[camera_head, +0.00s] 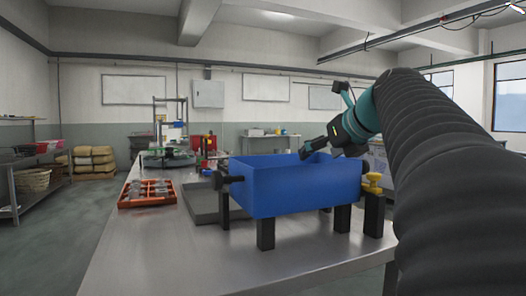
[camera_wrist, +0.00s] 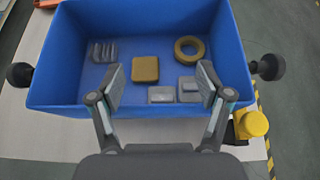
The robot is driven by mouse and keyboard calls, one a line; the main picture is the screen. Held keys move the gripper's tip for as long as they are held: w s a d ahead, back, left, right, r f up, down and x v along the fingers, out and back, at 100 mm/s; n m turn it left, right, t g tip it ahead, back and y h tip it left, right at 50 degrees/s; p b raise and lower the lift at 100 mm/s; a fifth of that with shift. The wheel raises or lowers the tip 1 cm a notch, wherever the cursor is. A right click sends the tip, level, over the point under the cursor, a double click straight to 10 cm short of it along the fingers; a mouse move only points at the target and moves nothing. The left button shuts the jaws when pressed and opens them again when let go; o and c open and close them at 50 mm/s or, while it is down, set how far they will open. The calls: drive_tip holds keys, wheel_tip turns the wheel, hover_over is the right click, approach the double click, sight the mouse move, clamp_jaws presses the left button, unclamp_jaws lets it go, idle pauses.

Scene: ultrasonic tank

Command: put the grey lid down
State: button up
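A flat grey slab, which looks like the grey lid (camera_head: 203,204), lies on the table at the left side of the blue tank (camera_head: 300,193). The blue tank is open at the top and stands on black legs; it also fills much of the wrist view (camera_wrist: 60,70). My gripper (camera_head: 306,150) is at the tank's far right part, tilted down toward its opening. In the wrist view my gripper (camera_wrist: 161,84) has its two fingers wide apart with nothing held between them. The lid is not visible in the wrist view.
In the tank lie a tan block (camera_wrist: 145,69), a tan ring (camera_wrist: 189,48), a ribbed grey part (camera_wrist: 104,52) and grey blocks (camera_wrist: 162,94). A yellow knob (camera_wrist: 254,123) sits by the tank's corner. An orange tray (camera_head: 147,194) is at the left; the table front is clear.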

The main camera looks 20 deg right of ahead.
drive_tip(key=shift+r, duration=0.1)
drive_tip(key=v, duration=1.2)
drive_tip(key=shift+r, duration=0.5)
